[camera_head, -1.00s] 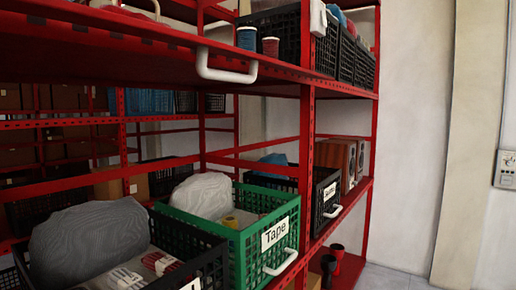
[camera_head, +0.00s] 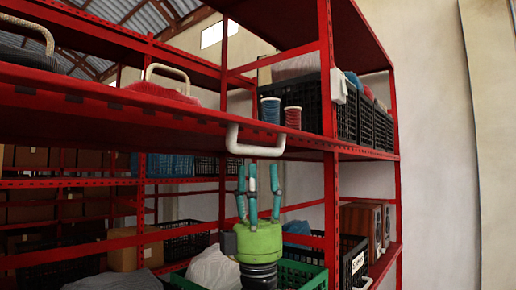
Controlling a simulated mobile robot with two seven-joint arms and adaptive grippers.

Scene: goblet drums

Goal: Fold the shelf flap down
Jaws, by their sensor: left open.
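The red shelf front (camera_head: 190,120) runs across the view at mid-height, with a white U-shaped handle (camera_head: 255,149) hanging from its edge. I take this to be the flap, though its hinge is not visible. My left gripper (camera_head: 258,180), green with teal fingers, points upward just below the handle. Its fingers are spread and hold nothing. The fingertips look close under the handle's bar; I cannot tell whether they touch it. My right gripper is not in view.
Blue and red spools (camera_head: 271,110) stand on the shelf above, beside a black crate (camera_head: 305,95). A red upright (camera_head: 331,200) stands right of my gripper. A green crate (camera_head: 300,275) and grey cloth lie below. Bare wall (camera_head: 430,150) is at the right.

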